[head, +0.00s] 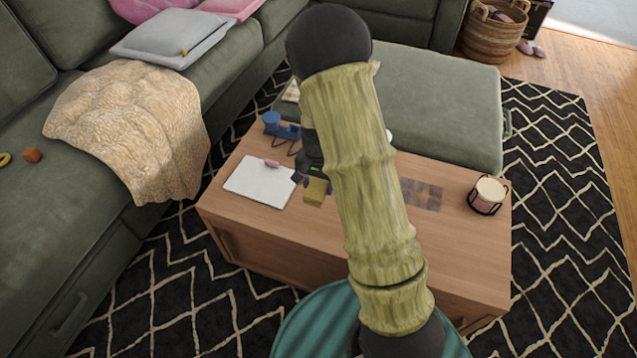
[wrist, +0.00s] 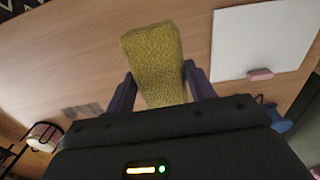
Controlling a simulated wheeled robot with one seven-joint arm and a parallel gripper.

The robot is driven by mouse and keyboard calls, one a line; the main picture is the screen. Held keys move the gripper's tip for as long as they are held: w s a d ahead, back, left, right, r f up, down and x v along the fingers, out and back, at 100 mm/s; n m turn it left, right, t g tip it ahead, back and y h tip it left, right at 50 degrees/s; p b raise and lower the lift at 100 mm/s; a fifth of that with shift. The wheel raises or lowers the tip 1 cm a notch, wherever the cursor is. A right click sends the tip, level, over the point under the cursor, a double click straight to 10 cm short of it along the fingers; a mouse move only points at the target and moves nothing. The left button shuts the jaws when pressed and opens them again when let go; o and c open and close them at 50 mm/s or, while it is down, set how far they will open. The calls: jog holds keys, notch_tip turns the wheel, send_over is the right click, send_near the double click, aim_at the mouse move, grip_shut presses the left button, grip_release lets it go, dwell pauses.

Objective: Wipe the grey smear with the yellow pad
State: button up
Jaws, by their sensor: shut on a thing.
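The yellow pad (wrist: 153,62) is a textured block between the two dark fingers of my gripper (wrist: 158,92) in the wrist view. My gripper is shut on it. In the head view the pad (head: 316,191) shows just left of my arm, over the wooden table (head: 250,238); I cannot tell whether it touches the top. The grey smear (head: 421,195) is a patch of darker squares on the table, right of my arm. It also shows in the wrist view (wrist: 82,112), left of the gripper and apart from the pad. My arm may hide part of the smear in the head view.
A white board (head: 260,181) with a pink eraser (head: 272,163) lies left of the pad. A blue object (head: 281,127) stands behind it. A candle in a dark holder (head: 488,195) stands at the table's right end. A green ottoman (head: 440,100) adjoins the back.

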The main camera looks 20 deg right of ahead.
jog(key=n, duration=0.2)
jog(key=w+n, duration=0.1)
jog(key=shift+f, duration=0.25)
jog(key=n, duration=0.2)
jog(key=w+n, duration=0.1)
jog(key=n, duration=0.1)
jog(key=shift+a+f, duration=0.1)
jog(key=shift+f, duration=0.1)
